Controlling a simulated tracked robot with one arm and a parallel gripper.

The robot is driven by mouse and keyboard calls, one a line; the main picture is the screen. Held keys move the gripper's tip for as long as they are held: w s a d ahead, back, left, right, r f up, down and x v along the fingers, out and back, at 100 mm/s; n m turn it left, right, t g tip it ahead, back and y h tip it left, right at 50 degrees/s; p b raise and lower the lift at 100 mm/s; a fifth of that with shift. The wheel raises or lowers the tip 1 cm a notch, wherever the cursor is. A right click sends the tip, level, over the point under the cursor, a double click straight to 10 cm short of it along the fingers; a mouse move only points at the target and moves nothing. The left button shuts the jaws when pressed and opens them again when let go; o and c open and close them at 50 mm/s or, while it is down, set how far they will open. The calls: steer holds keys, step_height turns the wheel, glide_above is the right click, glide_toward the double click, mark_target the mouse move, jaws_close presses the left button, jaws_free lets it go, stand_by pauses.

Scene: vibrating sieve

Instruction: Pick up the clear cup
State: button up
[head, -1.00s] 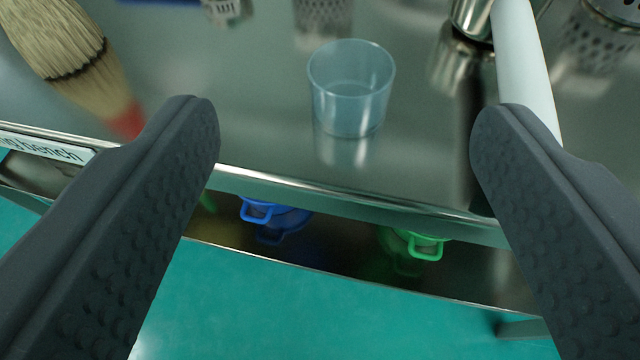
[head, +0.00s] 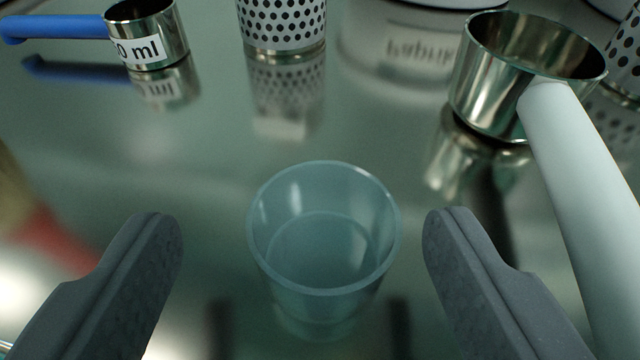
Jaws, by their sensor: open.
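The clear cup (head: 322,275) is a small, bluish, see-through cup standing upright on the shiny metal bench, with its mouth facing up. It looks empty. My gripper (head: 303,228) is open, with one dark grey finger to the left of the cup and the other to the right. Both fingertips are apart from the cup, with a gap on each side. I cannot tell how high the fingertips are against the rim.
A metal scoop (head: 490,95) with a white handle (head: 585,210) lies close by on the right. A blue-handled measuring cup (head: 150,35) stands back left. A perforated metal cylinder (head: 283,22) stands behind the cup. A blurred brush (head: 45,235) is at the left edge.

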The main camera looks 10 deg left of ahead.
mark_target(320, 191)
steer(key=x, duration=0.1)
steer(key=b+x, duration=0.1)
steer(key=x, duration=0.3)
steer(key=shift+d+f, duration=0.25)
steer(key=shift+d, duration=0.1)
steer(key=shift+w, duration=0.2)
steer(key=shift+a, duration=0.1)
steer(key=c, duration=1.1)
